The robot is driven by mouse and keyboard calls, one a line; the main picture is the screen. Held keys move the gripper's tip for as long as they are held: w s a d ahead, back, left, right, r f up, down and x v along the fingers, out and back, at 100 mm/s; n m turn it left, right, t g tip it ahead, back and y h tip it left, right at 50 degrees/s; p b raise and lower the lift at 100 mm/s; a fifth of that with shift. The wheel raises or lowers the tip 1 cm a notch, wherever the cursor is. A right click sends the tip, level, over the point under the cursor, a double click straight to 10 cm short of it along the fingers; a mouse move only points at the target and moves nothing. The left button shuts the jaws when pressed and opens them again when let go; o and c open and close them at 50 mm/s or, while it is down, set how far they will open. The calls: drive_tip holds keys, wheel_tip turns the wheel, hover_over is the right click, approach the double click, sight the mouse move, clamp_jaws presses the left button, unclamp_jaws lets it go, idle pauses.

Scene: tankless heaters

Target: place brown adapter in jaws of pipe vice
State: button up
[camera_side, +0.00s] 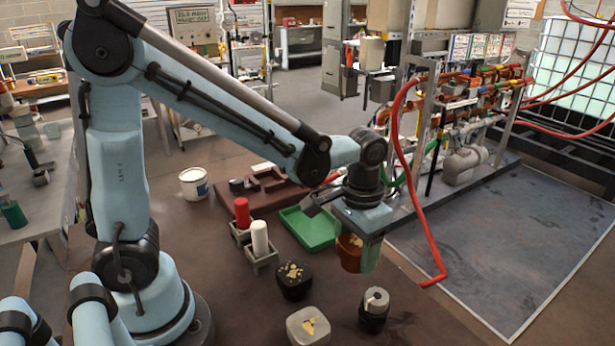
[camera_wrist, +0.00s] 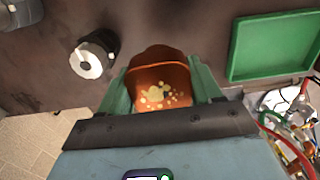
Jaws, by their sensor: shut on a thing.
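The brown adapter (camera_side: 349,253) is an orange-brown, cup-like piece with pale yellow specks. My gripper (camera_side: 357,256) points down and is shut on it, above the brown table. In the wrist view the adapter (camera_wrist: 158,78) sits between the two green fingers of my gripper (camera_wrist: 160,88), its speckled face toward the camera. A low dark-red piece with raised blocks (camera_side: 268,178) lies at the back of the table, left of and beyond my gripper. It may be the pipe vice, but its jaws are too small to make out.
A green tray (camera_side: 306,229) lies behind my gripper. A red bottle (camera_side: 242,212) and a white bottle (camera_side: 260,238) stand in holders to the left. A black pot (camera_side: 293,281), a pale pot (camera_side: 309,327) and a dark roll (camera_side: 374,311) stand in front. A red hose (camera_side: 424,220) hangs at right.

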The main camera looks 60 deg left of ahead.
drive_tip(key=s+d+r, duration=0.5)
drive_tip(key=d, duration=0.1)
drive_tip(key=shift+n, duration=0.7)
drive_tip(key=w+a, duration=0.2)
drive_tip(key=a, duration=0.1)
drive_tip(key=w+a, duration=0.2)
drive_tip(key=w+a+r, duration=0.1)
drive_tip(key=w+a, duration=0.2)
drive_tip(key=shift+a, duration=0.3)
drive_tip(key=s+a+f+n, duration=0.1)
drive_tip(key=s+a+n, duration=0.15)
drive_tip(key=a, duration=3.25)
drive_tip(key=shift+n, duration=0.25)
drive_tip(key=shift+w+f, duration=0.15)
drive_tip(key=shift+f, duration=0.95)
drive_tip(key=shift+w+f, duration=0.2)
drive_tip(key=shift+f, duration=0.85)
drive_tip(key=shift+w+f, duration=0.15)
drive_tip(key=shift+f, duration=0.95)
